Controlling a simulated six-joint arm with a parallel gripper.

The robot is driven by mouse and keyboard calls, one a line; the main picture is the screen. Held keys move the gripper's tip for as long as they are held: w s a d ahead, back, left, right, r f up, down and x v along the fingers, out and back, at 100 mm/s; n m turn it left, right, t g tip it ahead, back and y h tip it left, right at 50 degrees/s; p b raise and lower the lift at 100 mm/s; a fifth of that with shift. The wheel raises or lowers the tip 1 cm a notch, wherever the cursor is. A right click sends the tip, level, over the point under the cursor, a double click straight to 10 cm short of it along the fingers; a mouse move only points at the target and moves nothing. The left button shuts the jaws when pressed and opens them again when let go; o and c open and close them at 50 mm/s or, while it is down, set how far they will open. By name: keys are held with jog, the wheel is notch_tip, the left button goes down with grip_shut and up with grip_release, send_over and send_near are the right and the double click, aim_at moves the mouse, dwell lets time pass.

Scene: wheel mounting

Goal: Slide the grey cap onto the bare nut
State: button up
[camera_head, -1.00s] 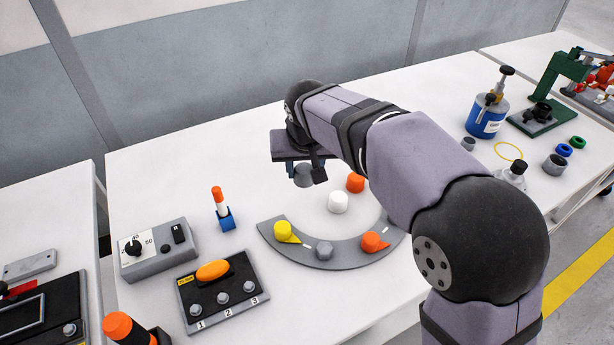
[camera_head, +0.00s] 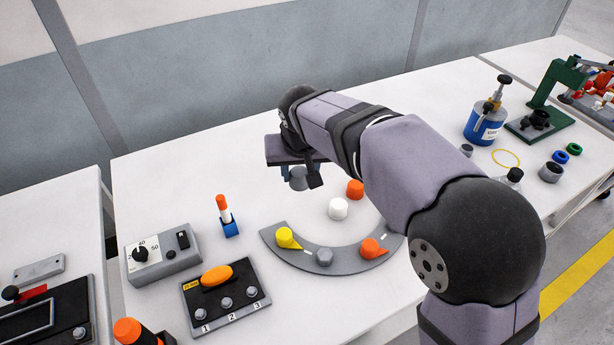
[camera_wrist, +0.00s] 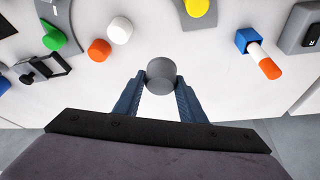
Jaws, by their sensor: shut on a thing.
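My gripper (camera_wrist: 160,88) is shut on the grey cap (camera_wrist: 160,72), which sits between its two blue fingers in the wrist view. In the head view the cap (camera_head: 298,184) hangs under my gripper (camera_head: 298,176), raised above the table behind the curved grey plate (camera_head: 290,257). The bare grey nut (camera_head: 324,257) stands on the front middle of that plate, apart from the cap. A yellow cap (camera_head: 285,237) is on the plate left of the nut, and an orange cap (camera_head: 371,247) is right of it. I cannot make out the nut in the wrist view.
A white cap (camera_head: 338,208) and another orange cap (camera_head: 355,189) stand on the table behind the plate. My arm hides table on the right.

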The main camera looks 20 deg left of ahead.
jog(key=s+r+n+p, duration=0.1)
jog(key=s+r+p, duration=0.1)
jog(key=s+p, duration=0.95)
jog(key=d+f+m+g+h+p, duration=0.2)
jog(key=d+m, duration=0.7)
jog(key=m, duration=1)
jog(key=f+h+p, duration=0.2)
jog(key=h, duration=0.2)
jog(key=shift+w+d+g, duration=0.2)
jog(key=shift+w+g, duration=0.1)
jog(key=shift+w, duration=0.05)
jog(key=shift+m, duration=0.3)
jog(key=shift+f+b, duration=2.7)
jog(key=shift+f, duration=0.15)
jog(key=shift+f, duration=0.2)
